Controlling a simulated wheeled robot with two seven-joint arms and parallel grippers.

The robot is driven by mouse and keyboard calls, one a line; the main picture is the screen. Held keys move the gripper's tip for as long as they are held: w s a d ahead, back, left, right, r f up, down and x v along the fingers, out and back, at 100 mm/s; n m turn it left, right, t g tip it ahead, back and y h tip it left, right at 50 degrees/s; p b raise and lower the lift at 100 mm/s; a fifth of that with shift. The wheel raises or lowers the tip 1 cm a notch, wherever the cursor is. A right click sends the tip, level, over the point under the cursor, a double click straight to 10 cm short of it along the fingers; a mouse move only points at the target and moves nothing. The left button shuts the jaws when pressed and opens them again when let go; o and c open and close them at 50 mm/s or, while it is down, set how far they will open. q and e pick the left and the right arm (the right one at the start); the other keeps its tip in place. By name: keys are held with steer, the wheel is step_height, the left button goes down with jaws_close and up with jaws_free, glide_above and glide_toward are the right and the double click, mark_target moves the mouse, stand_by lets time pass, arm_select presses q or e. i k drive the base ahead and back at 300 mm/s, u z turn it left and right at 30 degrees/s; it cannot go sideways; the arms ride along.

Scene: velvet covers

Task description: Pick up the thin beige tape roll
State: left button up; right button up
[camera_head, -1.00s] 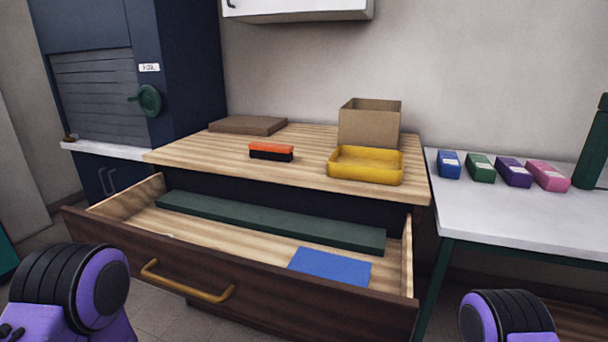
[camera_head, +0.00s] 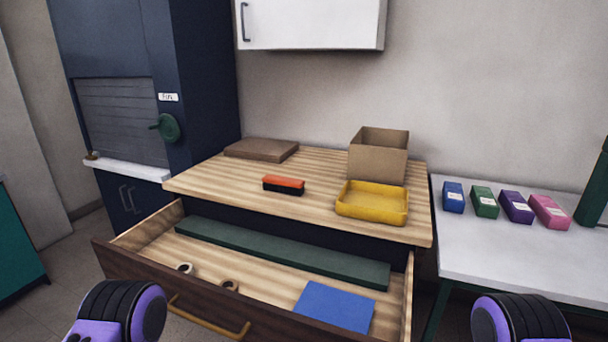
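Two small tape rolls lie in the open drawer (camera_head: 270,282). A tan-beige roll (camera_head: 229,285) sits near the drawer's front wall, partly hidden by it. A whitish roll (camera_head: 185,268) lies to its left and a little farther back. They are too small for me to judge their thickness well. Only purple and black parts of my arms show at the lower left and lower right; neither gripper is in view.
A long green strip (camera_head: 290,252) and a blue flat piece (camera_head: 335,306) also lie in the drawer. The wooden top above holds an orange-black block (camera_head: 283,185), a yellow tray (camera_head: 371,213) and an open cardboard box (camera_head: 377,160). A white side table (camera_head: 500,255) stands right.

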mark_target(188, 267)
steer(key=z, duration=0.85)
steer(key=i, duration=0.1)
steer(key=u, duration=1.75)
